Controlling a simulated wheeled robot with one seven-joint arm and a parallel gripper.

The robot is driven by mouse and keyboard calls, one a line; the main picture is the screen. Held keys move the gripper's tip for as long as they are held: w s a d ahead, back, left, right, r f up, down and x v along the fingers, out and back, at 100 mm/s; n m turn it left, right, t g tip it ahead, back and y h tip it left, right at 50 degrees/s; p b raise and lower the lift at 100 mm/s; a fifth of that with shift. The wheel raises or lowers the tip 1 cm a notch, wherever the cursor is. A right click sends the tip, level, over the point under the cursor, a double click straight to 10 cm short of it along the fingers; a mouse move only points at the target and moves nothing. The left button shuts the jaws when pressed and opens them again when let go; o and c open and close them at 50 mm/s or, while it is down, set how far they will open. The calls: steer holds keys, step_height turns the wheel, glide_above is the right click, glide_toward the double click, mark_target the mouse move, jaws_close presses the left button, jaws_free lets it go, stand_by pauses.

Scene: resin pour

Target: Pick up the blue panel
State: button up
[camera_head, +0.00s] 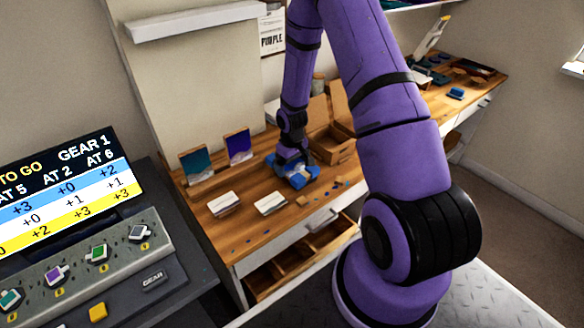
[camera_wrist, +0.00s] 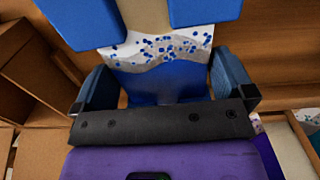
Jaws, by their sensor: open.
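The blue panel (camera_wrist: 165,82), blue with a white band of blue specks, shows in the wrist view just in front of my gripper's palm. My gripper (camera_wrist: 145,16) is open, with blue fingertips on either side. The panel lies below and between the fingers in that picture; I cannot tell whether they touch it. In the head view my gripper (camera_head: 294,172) is low over the wooden bench, pointing down. The blue panel cannot be told apart from the blue gripper there.
A teal panel (camera_head: 196,163) and a purple panel (camera_head: 238,147) stand left of my gripper. White cards (camera_head: 270,203) and small blue bits lie in front on the bench (camera_head: 238,235). Cardboard boxes (camera_head: 333,148) stand close on the right. A drawer (camera_head: 290,268) is open below.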

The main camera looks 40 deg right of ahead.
steer(key=c, duration=0.5)
steer(key=shift+r, duration=0.1)
